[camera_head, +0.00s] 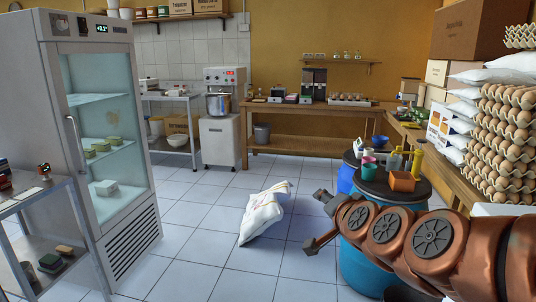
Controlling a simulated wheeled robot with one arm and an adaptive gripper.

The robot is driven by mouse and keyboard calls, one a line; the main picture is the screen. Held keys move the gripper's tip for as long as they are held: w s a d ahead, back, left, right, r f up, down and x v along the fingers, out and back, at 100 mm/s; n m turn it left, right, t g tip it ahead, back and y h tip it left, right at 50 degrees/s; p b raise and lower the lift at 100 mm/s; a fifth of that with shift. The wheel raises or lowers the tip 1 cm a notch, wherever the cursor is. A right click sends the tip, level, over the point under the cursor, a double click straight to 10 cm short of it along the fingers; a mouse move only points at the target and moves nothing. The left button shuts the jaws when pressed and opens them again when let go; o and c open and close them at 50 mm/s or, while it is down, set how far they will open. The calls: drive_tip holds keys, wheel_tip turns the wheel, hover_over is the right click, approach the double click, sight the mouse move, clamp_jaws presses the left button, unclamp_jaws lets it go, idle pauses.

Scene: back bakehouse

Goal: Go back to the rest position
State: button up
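My copper-coloured arm (432,235) reaches in from the lower right and points left. At its end my gripper (317,221) shows two dark fingers spread apart, with nothing seen between them. It is in front of the blue drum (367,268) and to the right of a white sack (264,213) lying on the floor. The gripper appears apart from the sack. Part of the blue drum is hidden behind my arm.
A glass-door fridge (97,130) and a metal cart (35,198) are at left. Egg trays (505,130) stack at right. The tiled floor (205,235) between is mostly clear.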

drive_tip(key=s+a+n+g+y+p, duration=0.2)
drive_tip(key=s+a+n+g+p, duration=0.2)
drive_tip(key=s+p, duration=0.3)
drive_tip(key=s+d+n+g+h+p, duration=0.1)
drive_tip(key=s+g+p, duration=0.3)
drive_tip(key=s, duration=0.6)
drive_tip(key=s+d+r+n+g+h+p, duration=0.1)
drive_tip(key=s+d+g+p, duration=0.3)
drive_tip(key=s, duration=0.6)
drive_tip(key=s+d+r+n+g+h+p, duration=0.1)
drive_tip(key=s+d+n+g+h+p, duration=0.1)
drive_tip(key=s, duration=0.8)
drive_tip(key=shift+d+r+n+g+p, duration=0.25)
drive_tip(key=shift+d+n+g+p, duration=0.25)
drive_tip(key=shift+d+g+p, duration=0.35)
